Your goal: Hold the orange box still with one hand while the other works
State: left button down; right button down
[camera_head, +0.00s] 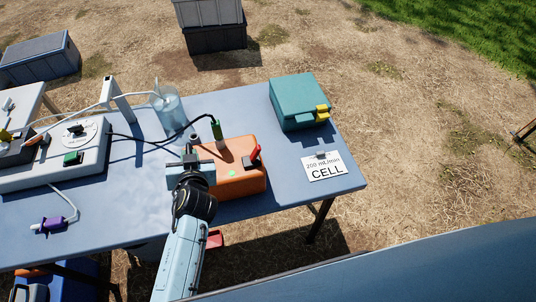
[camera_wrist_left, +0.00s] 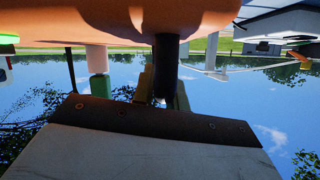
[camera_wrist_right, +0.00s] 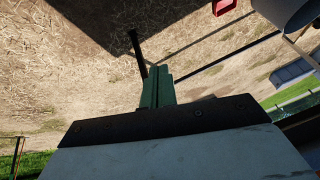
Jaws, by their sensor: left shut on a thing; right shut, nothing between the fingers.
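The orange box (camera_head: 235,182) stands on the blue table, with a green light on its top and a red lever (camera_head: 255,155) at its right. It also shows in the left wrist view (camera_wrist_left: 130,15), upside down. My left gripper (camera_head: 193,160) is at the box's left side, shut on a dark upright post (camera_wrist_left: 166,65) that comes from the box. A green plug (camera_head: 216,129) with a black cable stands behind, next to the gripper. My right gripper (camera_wrist_right: 158,88) is shut and empty above the ground; the head view does not show it.
A teal case (camera_head: 297,100) stands at the table's right back, with a CELL card (camera_head: 325,168) before it. A clear jar (camera_head: 168,106) and a white device (camera_head: 60,160) are to the left. A purple clamp (camera_head: 48,225) lies at the front left.

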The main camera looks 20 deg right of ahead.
jog(key=w+a+r+m+t+y, duration=0.25)
jog(key=w+r+m+t, duration=0.5)
jog(key=w+r, duration=0.65)
jog(key=w+a+r+m+t, duration=0.1)
jog(key=w+r+m+t, duration=0.2)
jog(key=r+m, duration=0.2)
jog(key=w+a+r+m+t, duration=0.2)
jog(key=r+m, duration=0.3)
jog(key=r, duration=0.7)
jog(key=shift+w+r+t+y, duration=0.25)
jog(key=shift+w+t+y, duration=0.2)
jog(key=shift+a, duration=0.1)
